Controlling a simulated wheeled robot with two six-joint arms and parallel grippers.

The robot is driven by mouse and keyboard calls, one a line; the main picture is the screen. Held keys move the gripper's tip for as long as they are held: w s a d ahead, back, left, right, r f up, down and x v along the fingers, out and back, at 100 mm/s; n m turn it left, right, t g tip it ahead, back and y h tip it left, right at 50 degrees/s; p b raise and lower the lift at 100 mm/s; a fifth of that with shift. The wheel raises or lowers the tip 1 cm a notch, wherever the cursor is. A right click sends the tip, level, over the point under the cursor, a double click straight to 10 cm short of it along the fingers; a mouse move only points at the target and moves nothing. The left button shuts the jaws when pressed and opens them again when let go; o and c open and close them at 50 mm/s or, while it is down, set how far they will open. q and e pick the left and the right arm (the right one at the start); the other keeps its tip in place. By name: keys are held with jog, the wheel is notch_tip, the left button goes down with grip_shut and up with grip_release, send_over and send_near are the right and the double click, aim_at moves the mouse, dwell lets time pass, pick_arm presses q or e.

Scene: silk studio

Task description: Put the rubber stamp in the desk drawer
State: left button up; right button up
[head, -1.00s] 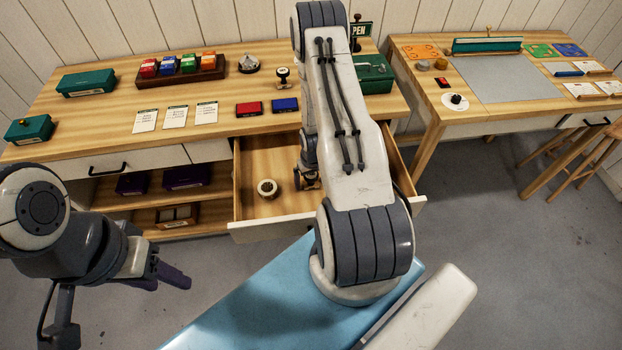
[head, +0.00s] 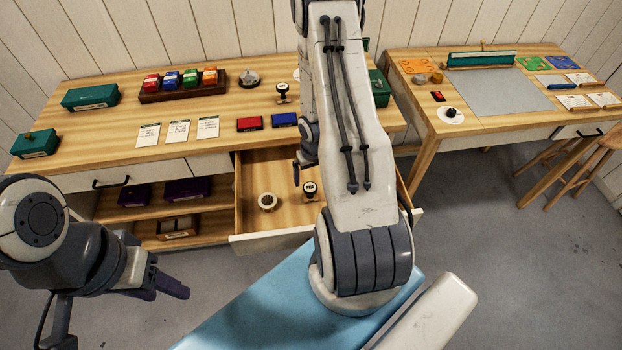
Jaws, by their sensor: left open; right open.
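A rubber stamp (head: 310,190) with a dark handle and pale base stands in the open desk drawer (head: 250,238), toward its right side. A similar dark-handled stamp (head: 283,92) stands on the desk top behind the ink pads. My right gripper (head: 299,174) is open above the drawer, just up and left of the stamp and apart from it. My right arm hides part of it and the drawer's right side. My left gripper (head: 168,285) is open and empty at lower left, in front of the desk.
The desk (head: 110,120) holds red (head: 250,123) and blue (head: 285,119) pads, cards and green boxes. A second table (head: 470,118) and a stool (head: 575,175) stand at right.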

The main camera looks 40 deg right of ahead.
jog(key=shift+r, duration=0.6)
jog(key=w+a+r+n, duration=0.2)
jog(key=a+r+n, duration=0.3)
jog(key=a+r, duration=1.2)
jog(key=s+a+r+n, duration=0.3)
jog(key=s+a+r, duration=0.2)
jog(key=s+a, duration=0.2)
jog(key=s+a+r+n+g+y, duration=0.1)
jog(key=s+a+r+n, duration=0.2)
jog(key=s+a+r, duration=0.2)
jog(key=s+a, duration=0.3)
jog(key=s, duration=0.4)
jog(key=shift+a+r+y, duration=0.2)
jog(key=shift+r+y, duration=0.1)
jog(key=shift+r, duration=0.1)
jog(key=shift+s, duration=0.1)
notch_tip(320, 180, down, 4)
jog(key=b, duration=0.3)
jog(key=shift+b, duration=0.35)
